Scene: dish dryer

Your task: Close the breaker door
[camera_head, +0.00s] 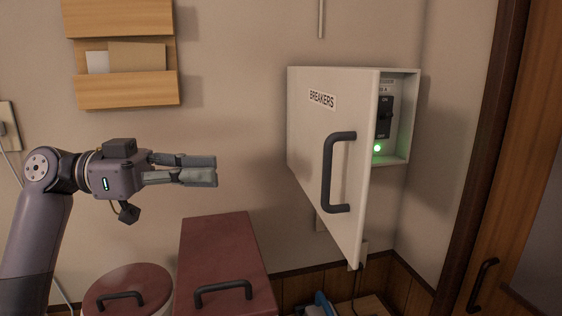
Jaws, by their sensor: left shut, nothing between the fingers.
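The white breaker door (308,150), labelled BREAKERS, stands ajar on the wall-mounted breaker box (402,120). It is hinged at its left side and its free right edge swings out from the wall. A dark curved handle (329,172) is on its outer face. Through the gap show a dark breaker switch (385,117) and a lit green light (377,148). My left gripper (214,170) is shut and empty, to the left of the door and apart from it, pointing right. My right gripper is not in view.
Below my left gripper are a dark red box lid (222,255) and a round dark red lid (128,285), both with handles. A wooden letter holder (125,90) hangs upper left. A wooden door (520,170) is at the right. The wall between gripper and breaker door is clear.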

